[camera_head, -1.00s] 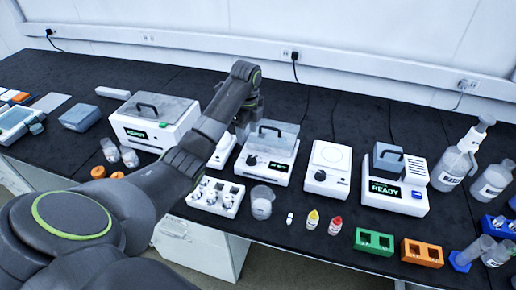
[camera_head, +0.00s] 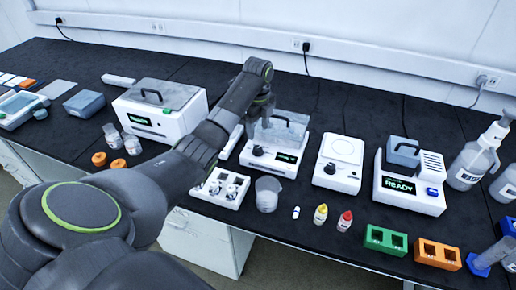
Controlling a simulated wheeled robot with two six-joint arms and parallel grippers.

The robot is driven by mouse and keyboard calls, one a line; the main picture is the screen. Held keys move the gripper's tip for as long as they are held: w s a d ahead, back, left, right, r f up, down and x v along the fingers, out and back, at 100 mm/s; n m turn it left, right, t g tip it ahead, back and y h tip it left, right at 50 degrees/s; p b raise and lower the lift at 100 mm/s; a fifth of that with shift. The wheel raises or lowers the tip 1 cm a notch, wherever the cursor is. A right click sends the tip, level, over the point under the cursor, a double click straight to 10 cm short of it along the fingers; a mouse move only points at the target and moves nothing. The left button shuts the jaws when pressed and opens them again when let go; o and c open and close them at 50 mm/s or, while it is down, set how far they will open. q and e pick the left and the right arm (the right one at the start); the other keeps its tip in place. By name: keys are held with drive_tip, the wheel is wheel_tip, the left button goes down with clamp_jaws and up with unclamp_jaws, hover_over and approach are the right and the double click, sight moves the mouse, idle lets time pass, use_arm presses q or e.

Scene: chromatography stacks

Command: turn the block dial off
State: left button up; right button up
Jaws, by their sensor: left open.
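A white block unit (camera_head: 268,162) with a clear lid and black handle stands mid-bench. Its black round dial (camera_head: 258,151) is on the left of its front face, beside a dark display (camera_head: 287,158) with small green text. The dial's pointer is too small to read. My left gripper (camera_head: 258,113) points down above the back left of this unit, by its lid, apart from the dial. It is open, and no object shows in it. My left arm covers part of the bench to the left. My right gripper is out of view.
A white plate device with a knob (camera_head: 329,168) stands just right of the unit, then a READY device (camera_head: 411,193). A vial rack (camera_head: 221,188) and a beaker (camera_head: 267,194) stand in front. A larger lidded bath (camera_head: 163,108) is at the left.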

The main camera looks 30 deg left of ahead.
sight(258, 148)
use_arm(q)
wheel_tip(258, 148, down, 8)
drive_tip(key=shift+f, duration=0.15)
idle(0.3)
drive_tip(key=c, duration=1)
